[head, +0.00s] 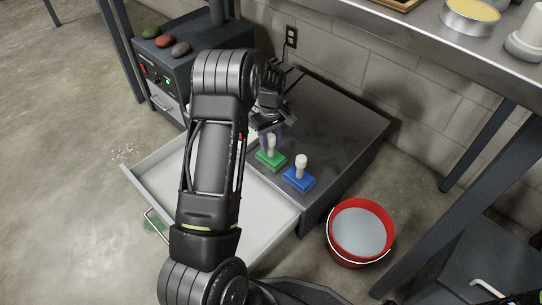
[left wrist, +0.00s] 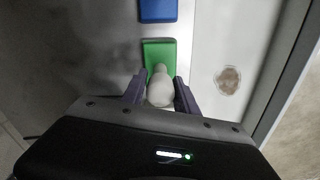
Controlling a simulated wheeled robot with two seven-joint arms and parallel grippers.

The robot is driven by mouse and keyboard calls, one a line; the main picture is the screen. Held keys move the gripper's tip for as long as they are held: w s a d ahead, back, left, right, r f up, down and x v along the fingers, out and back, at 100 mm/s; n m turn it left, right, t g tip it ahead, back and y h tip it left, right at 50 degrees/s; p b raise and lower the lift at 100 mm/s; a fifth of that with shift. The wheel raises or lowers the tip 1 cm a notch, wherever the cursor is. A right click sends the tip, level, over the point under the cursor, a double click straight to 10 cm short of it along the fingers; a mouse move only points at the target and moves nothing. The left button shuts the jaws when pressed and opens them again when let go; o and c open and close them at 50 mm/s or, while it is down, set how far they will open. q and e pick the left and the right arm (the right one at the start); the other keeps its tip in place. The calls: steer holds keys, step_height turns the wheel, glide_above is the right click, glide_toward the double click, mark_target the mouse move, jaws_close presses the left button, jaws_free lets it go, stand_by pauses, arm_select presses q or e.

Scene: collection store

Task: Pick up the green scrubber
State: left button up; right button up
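The green scrubber (head: 270,160) has a green base and a pale upright knob handle. It stands on the dark cabinet top near the edge above the open drawer, and it also shows in the left wrist view (left wrist: 160,52). My left gripper (head: 267,137) is over it, partly hidden by my own arm in the head view. In the left wrist view my left gripper (left wrist: 160,88) has its fingers spread on either side of the pale handle, with small gaps near the tips. My right gripper is not in view.
A blue scrubber (head: 298,179) stands beside the green one, to its right. The pale drawer (head: 262,222) is pulled open. A red bucket (head: 359,258) stands on the floor at the right. A grey unit (head: 188,58) with several stones stands at the back left.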

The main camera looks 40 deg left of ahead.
arm_select(q)
jaws_close()
stand_by(1.0)
